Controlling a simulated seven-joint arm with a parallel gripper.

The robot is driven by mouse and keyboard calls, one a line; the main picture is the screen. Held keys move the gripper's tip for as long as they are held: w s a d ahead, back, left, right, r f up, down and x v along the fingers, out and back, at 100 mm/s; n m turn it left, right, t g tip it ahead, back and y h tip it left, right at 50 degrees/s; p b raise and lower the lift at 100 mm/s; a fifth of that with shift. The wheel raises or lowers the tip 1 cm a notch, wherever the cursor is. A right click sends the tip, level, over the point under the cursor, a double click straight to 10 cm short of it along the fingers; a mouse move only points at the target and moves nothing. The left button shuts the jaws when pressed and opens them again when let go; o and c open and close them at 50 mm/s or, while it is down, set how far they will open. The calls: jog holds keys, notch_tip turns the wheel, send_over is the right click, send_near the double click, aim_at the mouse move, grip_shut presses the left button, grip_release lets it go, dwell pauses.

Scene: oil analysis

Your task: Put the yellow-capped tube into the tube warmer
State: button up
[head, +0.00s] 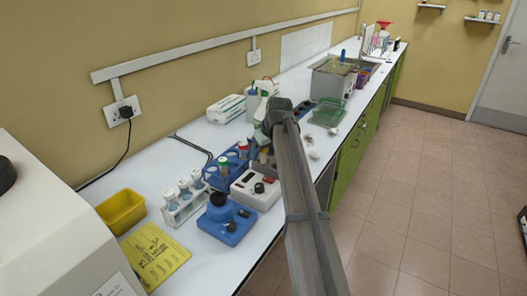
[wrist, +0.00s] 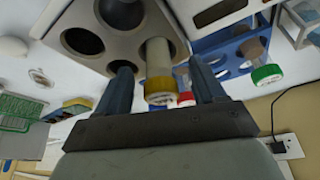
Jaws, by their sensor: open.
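The yellow-capped tube (wrist: 159,68) stands in a hole of the grey block of the tube warmer (wrist: 120,20), its yellow cap towards the wrist camera. My gripper (wrist: 160,72) is open, with one finger on each side of the tube near the cap. Gaps show between the fingers and the tube. Other holes of the block look empty. In the head view, the warmer's white body (head: 246,195) shows, with a dark knob and red display. My arm hides most of the block, and I cannot make out the yellow cap there.
A blue rack (head: 214,182) with red-capped and green-capped tubes stands beside the warmer. A blue device (head: 226,231), a white rack of bottles (head: 184,212) and a yellow bin (head: 121,211) stand nearer. A spray bottle (head: 263,103) stands behind my gripper.

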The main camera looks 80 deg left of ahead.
jog(key=shift+r, duration=0.1)
jog(key=v, duration=1.3)
jog(key=shift+d+r, duration=0.25)
